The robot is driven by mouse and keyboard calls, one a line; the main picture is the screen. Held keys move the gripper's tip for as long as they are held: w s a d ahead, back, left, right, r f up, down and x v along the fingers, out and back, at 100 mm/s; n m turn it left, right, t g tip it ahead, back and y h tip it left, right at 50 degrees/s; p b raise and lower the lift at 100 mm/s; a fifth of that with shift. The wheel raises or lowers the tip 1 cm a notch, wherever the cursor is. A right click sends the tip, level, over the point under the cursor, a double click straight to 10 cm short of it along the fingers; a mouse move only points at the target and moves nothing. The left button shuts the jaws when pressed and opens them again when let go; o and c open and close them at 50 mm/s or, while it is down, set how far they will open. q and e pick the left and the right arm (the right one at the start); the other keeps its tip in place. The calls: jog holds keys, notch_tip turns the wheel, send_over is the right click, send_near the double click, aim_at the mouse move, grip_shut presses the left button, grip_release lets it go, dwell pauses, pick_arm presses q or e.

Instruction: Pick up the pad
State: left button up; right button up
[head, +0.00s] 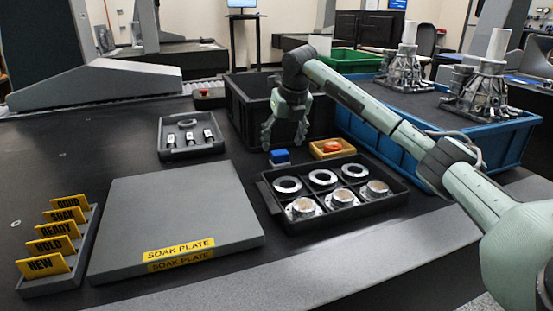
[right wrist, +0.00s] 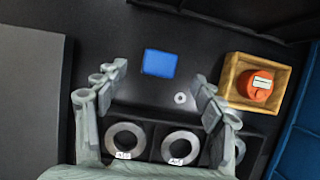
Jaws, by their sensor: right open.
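A small blue block, which looks like the pad (head: 279,157), lies on the dark table behind the black parts tray. It also shows in the right wrist view as a blue rectangle (right wrist: 160,63). My right gripper (head: 285,138) is above and near the pad, pointing down. In the right wrist view its fingers (right wrist: 161,76) are spread apart, with the pad seen between and just beyond the tips. Nothing is held between them. My left gripper is in neither view.
The black tray (head: 335,209) with several metal rings is close in front of the pad. A wooden box (head: 330,155) with an orange item stands right of it. A black bin (head: 240,130) is behind, a blue bin (head: 400,150) right. The grey soak plate (head: 175,215) lies left.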

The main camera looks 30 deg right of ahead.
aim_at(280, 152)
jog(key=x, duration=0.5)
jog(key=shift+w+d+f, duration=0.1)
jog(key=shift+w+f, duration=0.1)
jog(key=shift+f, duration=0.15)
jog(key=c, duration=1.2)
jog(key=shift+r, duration=0.15)
jog(key=shift+r, duration=0.3)
jog(key=r, duration=0.3)
jog(key=shift+a+r, duration=0.4)
jog(key=s+a+r, duration=0.1)
jog(key=a+r, duration=0.1)
jog(key=a, duration=0.1)
jog(key=s+a+r, duration=0.1)
jog(key=a+r, duration=0.1)
jog(key=a, duration=0.2)
jog(key=s+a+r, duration=0.1)
jog(key=a+r, duration=0.1)
jog(key=a, duration=0.1)
jog(key=shift+a+r, duration=0.2)
jog(key=shift+a, duration=0.1)
